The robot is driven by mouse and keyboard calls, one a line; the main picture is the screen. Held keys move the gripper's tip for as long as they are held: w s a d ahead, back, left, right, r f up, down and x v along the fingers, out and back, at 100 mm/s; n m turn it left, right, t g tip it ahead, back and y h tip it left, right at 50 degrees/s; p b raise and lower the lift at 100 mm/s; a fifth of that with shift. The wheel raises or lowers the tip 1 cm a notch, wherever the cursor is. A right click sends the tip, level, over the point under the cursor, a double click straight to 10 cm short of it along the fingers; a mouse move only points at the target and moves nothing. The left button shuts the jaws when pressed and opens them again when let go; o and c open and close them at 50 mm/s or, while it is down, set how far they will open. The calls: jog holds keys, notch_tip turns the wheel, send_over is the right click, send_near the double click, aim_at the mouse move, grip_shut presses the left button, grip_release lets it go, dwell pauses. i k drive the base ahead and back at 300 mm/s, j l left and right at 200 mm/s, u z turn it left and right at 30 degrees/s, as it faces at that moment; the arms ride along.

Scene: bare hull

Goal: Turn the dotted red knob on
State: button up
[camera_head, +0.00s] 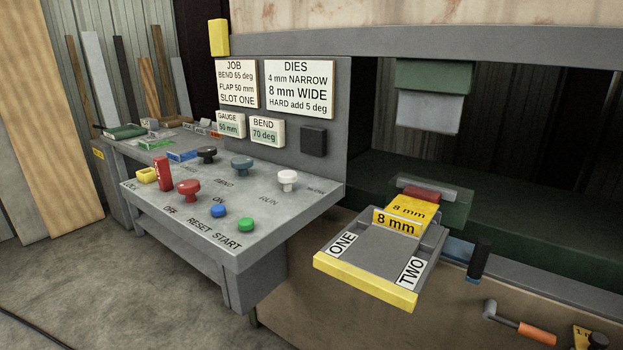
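A red mushroom-shaped knob (188,189) stands on the left part of the grey control panel (265,235). The word OFF is printed in front of it to the left, and ON to its right. No dots can be made out on it at this size, and I cannot tell which way it is turned. A taller red upright piece (163,174) stands just behind it to the left, beside a small yellow part (147,175). My gripper is not in view.
A black knob (207,153), a teal knob (242,166) and a white knob (287,179) stand behind the red knob. A blue button (218,211) and a green button (246,225) sit in front. A yellow-edged tray (365,280) juts out at right.

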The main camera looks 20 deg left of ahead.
aim_at(188, 188)
jog(key=u, duration=1.6)
jog(key=i+l, duration=0.1)
jog(key=i, duration=0.4)
jog(key=i+l+u, duration=0.15)
jog(key=i, duration=0.35)
